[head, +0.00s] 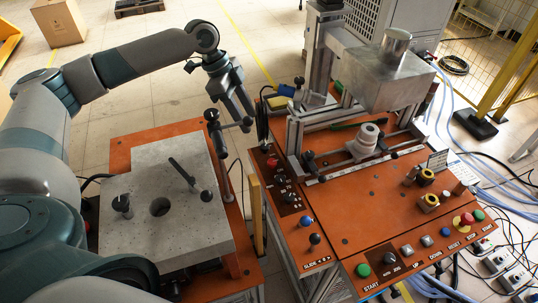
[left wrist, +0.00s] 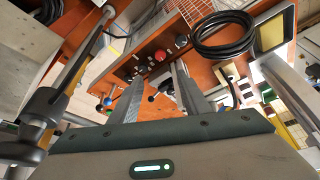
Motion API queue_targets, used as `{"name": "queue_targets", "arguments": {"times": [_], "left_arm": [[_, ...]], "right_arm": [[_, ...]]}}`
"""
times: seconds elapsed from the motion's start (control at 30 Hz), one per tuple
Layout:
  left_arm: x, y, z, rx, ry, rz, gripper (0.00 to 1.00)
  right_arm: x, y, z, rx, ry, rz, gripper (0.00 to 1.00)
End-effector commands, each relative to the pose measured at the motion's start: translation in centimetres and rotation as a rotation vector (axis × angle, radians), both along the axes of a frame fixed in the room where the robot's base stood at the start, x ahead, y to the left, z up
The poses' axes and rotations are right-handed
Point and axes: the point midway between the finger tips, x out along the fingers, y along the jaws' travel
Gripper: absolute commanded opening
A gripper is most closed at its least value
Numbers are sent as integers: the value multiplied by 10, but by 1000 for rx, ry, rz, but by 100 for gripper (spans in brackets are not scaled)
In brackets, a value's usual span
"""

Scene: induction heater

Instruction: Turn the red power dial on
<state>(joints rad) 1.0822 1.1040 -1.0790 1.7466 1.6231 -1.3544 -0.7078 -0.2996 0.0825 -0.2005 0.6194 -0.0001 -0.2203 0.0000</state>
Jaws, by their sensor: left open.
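The red power dial (head: 272,162) sits at the far end of the narrow left control panel on the orange console. In the left wrist view a red round knob (left wrist: 160,55), which looks like this dial, shows just beyond the fingertips. My left gripper (head: 245,118) hangs above and beyond the panel, fingers pointing down, apart from the dial. In the left wrist view the gripper's two fingers (left wrist: 157,78) are spread with nothing between them. My right gripper is in neither view.
Black knobs (head: 282,181) and a blue knob (head: 305,221) share the panel. A lever post (head: 213,125) on the left orange table stands close to my left gripper. A red emergency button (head: 466,219) is at right.

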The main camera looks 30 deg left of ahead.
Motion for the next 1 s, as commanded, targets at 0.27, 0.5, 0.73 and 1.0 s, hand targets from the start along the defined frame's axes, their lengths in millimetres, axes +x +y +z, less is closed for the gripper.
{"name": "queue_targets", "arguments": {"times": [0.27,0.5,0.73,1.0], "left_arm": [[1,0,-2,0,-1,1,43],[3,-8,-20,0,0,1,43],[6,-21,-52,0,1,1,43],[12,-39,-97,1,1,1,43]], "right_arm": [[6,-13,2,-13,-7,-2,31],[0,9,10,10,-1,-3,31],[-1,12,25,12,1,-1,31],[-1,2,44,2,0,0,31]]}}
